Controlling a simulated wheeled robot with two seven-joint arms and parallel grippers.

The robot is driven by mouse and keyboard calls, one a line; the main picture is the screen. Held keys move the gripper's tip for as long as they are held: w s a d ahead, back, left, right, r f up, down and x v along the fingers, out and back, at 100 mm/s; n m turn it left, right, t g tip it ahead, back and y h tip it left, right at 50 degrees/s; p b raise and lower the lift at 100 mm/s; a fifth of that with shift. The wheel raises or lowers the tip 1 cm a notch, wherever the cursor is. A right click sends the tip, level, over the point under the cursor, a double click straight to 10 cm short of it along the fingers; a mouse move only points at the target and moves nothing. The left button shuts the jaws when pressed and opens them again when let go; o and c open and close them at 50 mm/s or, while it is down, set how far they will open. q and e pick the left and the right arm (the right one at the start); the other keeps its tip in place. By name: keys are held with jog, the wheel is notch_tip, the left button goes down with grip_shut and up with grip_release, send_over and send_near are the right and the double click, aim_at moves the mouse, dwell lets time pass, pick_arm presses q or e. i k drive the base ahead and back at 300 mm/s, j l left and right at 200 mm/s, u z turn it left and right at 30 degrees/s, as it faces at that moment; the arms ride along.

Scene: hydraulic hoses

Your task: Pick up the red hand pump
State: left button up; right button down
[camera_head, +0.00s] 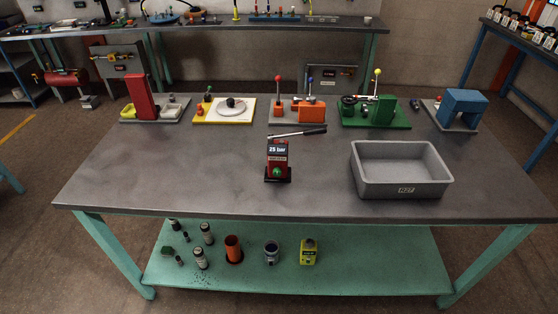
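The red hand pump (278,156) stands upright near the front middle of the grey table top. It has a dark base, a label reading "25 bar", a green round part low on its front, and a lever with a black grip pointing right at its top. Nothing touches it. Neither of my grippers shows in the head view.
A grey open bin (402,188) stands right of the pump. Along the table's back edge stand a red block (140,97), a white plate (224,110), an orange unit (311,110), a green unit (381,111) and a blue unit (461,108). The table's left front is clear.

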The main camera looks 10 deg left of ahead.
aim_at(277, 149)
jog(key=i+j, duration=0.1)
jog(key=i, duration=0.35)
jog(key=i+j+u, duration=0.15)
jog(key=i, duration=0.35)
